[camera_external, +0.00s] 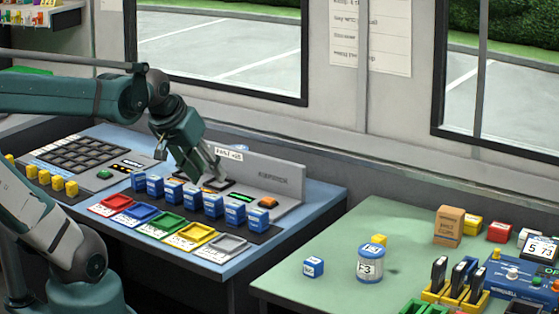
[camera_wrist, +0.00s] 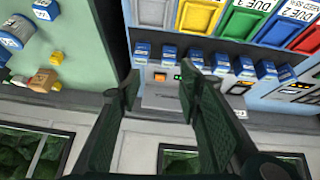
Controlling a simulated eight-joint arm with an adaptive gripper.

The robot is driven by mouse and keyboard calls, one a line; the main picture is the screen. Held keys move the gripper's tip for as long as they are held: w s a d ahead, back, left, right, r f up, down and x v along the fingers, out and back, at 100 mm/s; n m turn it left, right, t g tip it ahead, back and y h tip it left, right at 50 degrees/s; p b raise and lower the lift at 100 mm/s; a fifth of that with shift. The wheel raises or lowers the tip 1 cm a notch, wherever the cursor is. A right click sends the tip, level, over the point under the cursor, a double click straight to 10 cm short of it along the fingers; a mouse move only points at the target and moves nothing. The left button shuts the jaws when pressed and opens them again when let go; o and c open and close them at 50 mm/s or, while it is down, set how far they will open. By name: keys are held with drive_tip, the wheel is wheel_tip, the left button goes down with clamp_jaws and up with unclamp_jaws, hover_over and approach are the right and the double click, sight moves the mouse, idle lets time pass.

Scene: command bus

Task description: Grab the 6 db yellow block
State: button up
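Several small yellow blocks stand in a row (camera_external: 44,178) at the left of the blue desk in the external view; their labels are too small to read. Another small yellow block (camera_external: 378,240) stands partly hidden behind a white and blue can on the green table. A yellow block (camera_wrist: 57,58) also shows on the green table in the wrist view. I cannot tell which block is marked 6 dB. My gripper (camera_external: 205,178) is over the back of the blue desk's console, right of the yellow row. In the wrist view my gripper (camera_wrist: 162,82) is open with nothing between its fingers.
Several blue blocks (camera_external: 192,198) stand along the console, behind coloured trays (camera_external: 168,224). The green table holds a blue cube (camera_external: 313,267), the can (camera_external: 371,265), a brown box (camera_external: 448,226) and a blue device (camera_external: 525,275). An upright grey panel (camera_external: 270,176) stands near my gripper.

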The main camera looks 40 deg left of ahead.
drive_tip(key=w+d+r+n+g+h+p, duration=0.1)
drive_tip(key=w+d+r+n+g+p, duration=0.2)
drive_tip(key=w+d, duration=0.55)
drive_tip(key=n+g+h+p, duration=0.3)
drive_tip(key=n+g+p, duration=0.2)
drive_tip(key=n+p, duration=0.55)
approach(380, 237)
drive_tip(key=f, duration=0.1)
drive_tip(key=f+n, duration=0.1)
drive_tip(key=shift+s+d+f+b, duration=0.1)
drive_tip(key=shift+d+f+b, duration=0.15)
drive_tip(key=shift+d+b, duration=0.15)
drive_tip(key=shift+x, duration=1.3)
drive_tip(key=shift+b+x, duration=0.65)
drive_tip(key=shift+x, duration=1.95)
